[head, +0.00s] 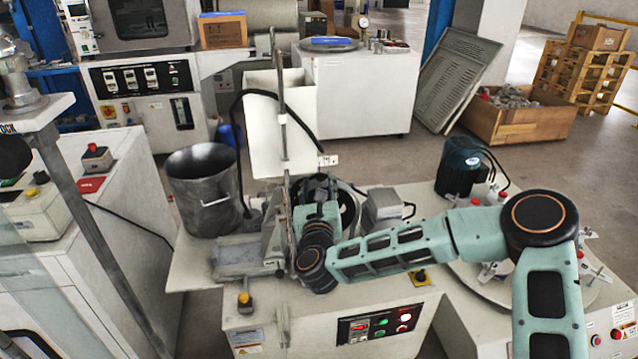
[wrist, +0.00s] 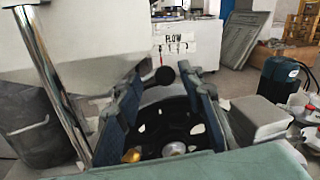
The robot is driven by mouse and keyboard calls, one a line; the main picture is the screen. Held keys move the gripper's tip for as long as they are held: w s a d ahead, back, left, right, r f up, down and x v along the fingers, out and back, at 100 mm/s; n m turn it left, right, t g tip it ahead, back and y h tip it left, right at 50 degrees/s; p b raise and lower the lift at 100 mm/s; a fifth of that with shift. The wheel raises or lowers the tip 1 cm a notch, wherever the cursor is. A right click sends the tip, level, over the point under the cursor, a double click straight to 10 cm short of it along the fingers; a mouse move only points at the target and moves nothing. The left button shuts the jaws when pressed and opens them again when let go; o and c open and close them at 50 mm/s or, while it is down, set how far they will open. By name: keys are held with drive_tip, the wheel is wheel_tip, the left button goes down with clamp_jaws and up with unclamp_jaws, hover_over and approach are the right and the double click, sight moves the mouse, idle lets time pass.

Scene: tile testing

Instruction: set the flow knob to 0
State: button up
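The label's scale marks are too small to read. The label also shows in the head view (head: 328,160), on the lower right of a white tank. My gripper (wrist: 161,82) is open, with one finger on each side of the knob in the wrist picture. I cannot tell its depth from the knob. In the head view my gripper (head: 318,192) is below the label, and the knob is not distinguishable.
The white tank (head: 265,130) stands behind my gripper. A dark wheel (wrist: 170,128) lies below and between the fingers. A metal post (head: 281,100) and black hose stand close on the left. A metal bucket (head: 203,185) is farther left; a grey motor housing (head: 384,208) is right.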

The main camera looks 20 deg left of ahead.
drive_tip(key=v, duration=1.2)
